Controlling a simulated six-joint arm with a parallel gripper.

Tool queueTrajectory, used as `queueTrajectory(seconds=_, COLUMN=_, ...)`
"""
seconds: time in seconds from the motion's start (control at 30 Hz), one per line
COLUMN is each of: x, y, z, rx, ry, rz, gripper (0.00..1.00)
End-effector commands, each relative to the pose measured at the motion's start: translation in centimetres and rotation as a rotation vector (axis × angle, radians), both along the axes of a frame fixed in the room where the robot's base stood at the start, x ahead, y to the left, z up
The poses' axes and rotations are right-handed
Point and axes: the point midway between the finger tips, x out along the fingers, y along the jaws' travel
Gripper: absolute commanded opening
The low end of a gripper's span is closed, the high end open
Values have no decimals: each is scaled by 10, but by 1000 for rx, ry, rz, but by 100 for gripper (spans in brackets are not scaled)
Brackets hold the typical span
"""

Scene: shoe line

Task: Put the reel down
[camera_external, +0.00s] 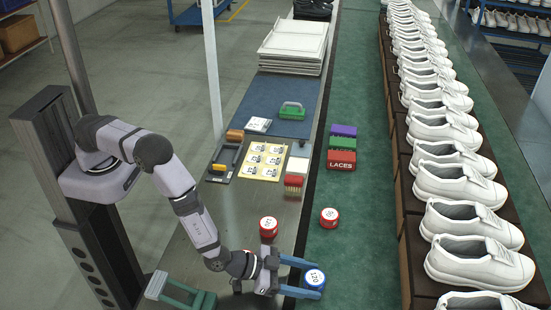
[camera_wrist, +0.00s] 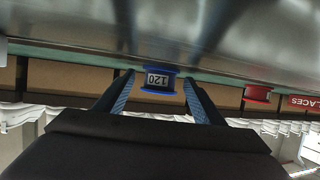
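A blue-rimmed reel (camera_external: 315,279) with a white top marked 120 is between the fingertips of my gripper (camera_external: 312,280), over the green strip at the bottom of the outside view. A red reel (camera_external: 268,227) stands on the metal bench, and another red reel (camera_external: 329,218) stands on the green strip. One red reel (camera_wrist: 257,94) shows right in the wrist view.
A red LACES box (camera_external: 342,160) with green and purple boxes stands farther up the green strip (camera_external: 335,120). White shoes (camera_external: 460,185) line the right side. A green stand (camera_external: 180,295) is left of my gripper. The green strip between the blue reel and farther red reel is clear.

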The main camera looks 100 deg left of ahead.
Motion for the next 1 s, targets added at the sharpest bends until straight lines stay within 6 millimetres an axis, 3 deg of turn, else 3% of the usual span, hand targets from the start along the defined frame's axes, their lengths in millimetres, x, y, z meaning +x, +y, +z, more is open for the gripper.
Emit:
queueTrajectory(seconds=0.27, x=0, y=0, z=4, rx=0, ry=0, rz=0, gripper=63)
queueTrajectory(seconds=0.43, x=-10, y=-3, z=8, rx=0, ry=-1, rz=-1, gripper=63)
queueTrajectory(seconds=1.0, x=-85, y=-17, z=39, rx=0, ry=-1, rz=-2, gripper=63)
